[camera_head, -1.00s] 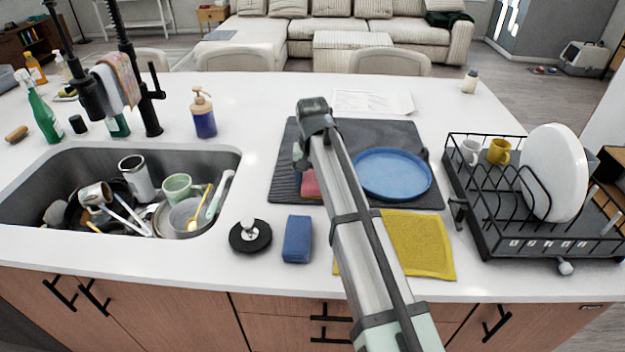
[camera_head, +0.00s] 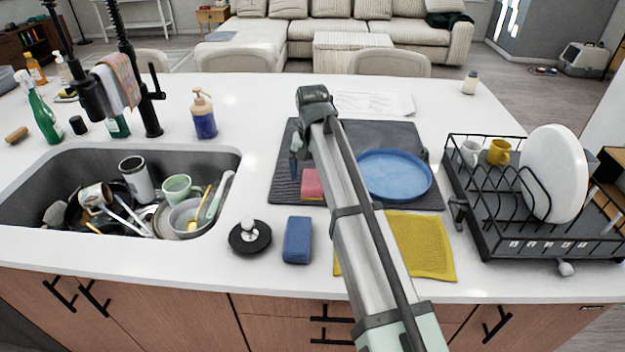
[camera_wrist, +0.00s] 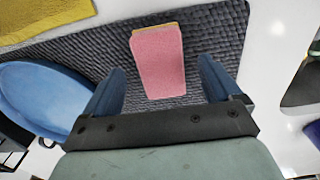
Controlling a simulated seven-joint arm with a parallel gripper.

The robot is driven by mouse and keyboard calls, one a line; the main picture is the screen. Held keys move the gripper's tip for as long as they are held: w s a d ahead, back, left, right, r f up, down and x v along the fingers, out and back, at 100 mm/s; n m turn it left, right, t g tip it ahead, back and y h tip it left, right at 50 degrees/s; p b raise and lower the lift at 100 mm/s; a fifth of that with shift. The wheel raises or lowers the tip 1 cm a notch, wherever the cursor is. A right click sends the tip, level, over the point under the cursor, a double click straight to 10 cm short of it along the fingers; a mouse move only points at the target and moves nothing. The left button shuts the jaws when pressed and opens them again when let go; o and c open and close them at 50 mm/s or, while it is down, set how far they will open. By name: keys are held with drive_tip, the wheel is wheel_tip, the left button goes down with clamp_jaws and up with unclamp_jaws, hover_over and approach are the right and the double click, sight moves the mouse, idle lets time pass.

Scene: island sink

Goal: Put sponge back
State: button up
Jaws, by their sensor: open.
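A pink sponge (camera_head: 312,184) with a yellow layer lies on the dark ribbed drying mat (camera_head: 284,188), partly hidden by my arm in the head view. In the wrist view the pink sponge (camera_wrist: 158,62) lies ahead of my gripper (camera_wrist: 160,82), between the lines of its two spread blue fingers. My gripper is open and empty. In the head view only part of a finger shows, above the mat's left side. A blue sponge (camera_head: 297,240) lies on the counter in front of the mat, beside a black round brush with a light knob (camera_head: 250,236).
A blue plate (camera_head: 395,175) lies on the mat, right of my arm. A yellow cloth (camera_head: 425,245) lies at the counter's front. A black dish rack (camera_head: 490,225) stands at right. The sink (camera_head: 225,160) at left holds several dishes. A soap bottle (camera_head: 204,118) stands behind it.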

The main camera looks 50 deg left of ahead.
sight(312, 180)
wheel_tip(312, 180, up, 9)
idle(0.3)
